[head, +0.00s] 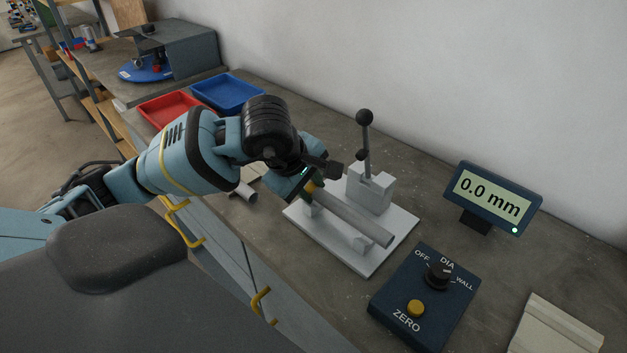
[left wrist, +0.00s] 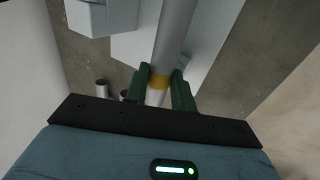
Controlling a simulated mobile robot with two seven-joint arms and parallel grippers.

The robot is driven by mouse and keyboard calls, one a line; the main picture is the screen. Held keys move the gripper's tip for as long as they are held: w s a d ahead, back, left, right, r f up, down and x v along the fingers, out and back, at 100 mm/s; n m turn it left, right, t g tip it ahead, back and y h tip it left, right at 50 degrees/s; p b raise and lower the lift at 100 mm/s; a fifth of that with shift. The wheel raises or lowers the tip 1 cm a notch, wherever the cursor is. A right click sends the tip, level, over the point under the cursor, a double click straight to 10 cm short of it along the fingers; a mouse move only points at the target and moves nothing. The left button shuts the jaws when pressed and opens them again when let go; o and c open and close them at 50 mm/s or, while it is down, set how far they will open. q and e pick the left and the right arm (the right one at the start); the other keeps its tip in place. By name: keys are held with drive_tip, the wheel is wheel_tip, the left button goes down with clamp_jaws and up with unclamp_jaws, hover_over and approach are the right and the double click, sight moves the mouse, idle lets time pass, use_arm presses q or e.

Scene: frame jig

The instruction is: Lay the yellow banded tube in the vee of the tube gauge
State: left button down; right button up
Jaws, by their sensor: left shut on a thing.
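The yellow banded tube (head: 355,218) is a grey pipe with a yellow band near the end my left gripper (head: 312,186) holds. That gripper is shut on it at the band, which also shows between the fingers in the left wrist view (left wrist: 159,82). The tube gauge is a white plate (head: 380,258) with small supports and an upright block carrying a black-knobbed lever (head: 366,140). The tube lies lengthwise over the supports, in front of the block. I cannot tell whether it touches the vee; the tube and gripper hide much of it. My right gripper is out of view.
Another grey tube (head: 243,190) lies on the bench left of the gauge. A display (head: 494,197) reads 0.0 mm. A dark control box (head: 424,300) with a dial and yellow button sits at the front right. Red (head: 170,108) and blue (head: 228,93) trays stand behind my arm.

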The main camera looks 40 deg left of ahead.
use_arm(q)
drive_tip(key=shift+s+d+f, duration=0.1)
drive_tip(key=shift+s+f, duration=0.2)
drive_tip(key=shift+f, duration=0.5)
drive_tip(key=c, duration=1.4)
unclamp_jaws()
drive_tip(key=shift+f, duration=0.1)
drive_tip(key=shift+o, duration=1.4)
drive_tip(key=v, duration=0.5)
drive_tip(key=w+v, duration=0.1)
drive_tip(key=v, duration=0.2)
drive_tip(key=shift+s+r, duration=0.1)
drive_tip(key=shift+r, duration=0.65)
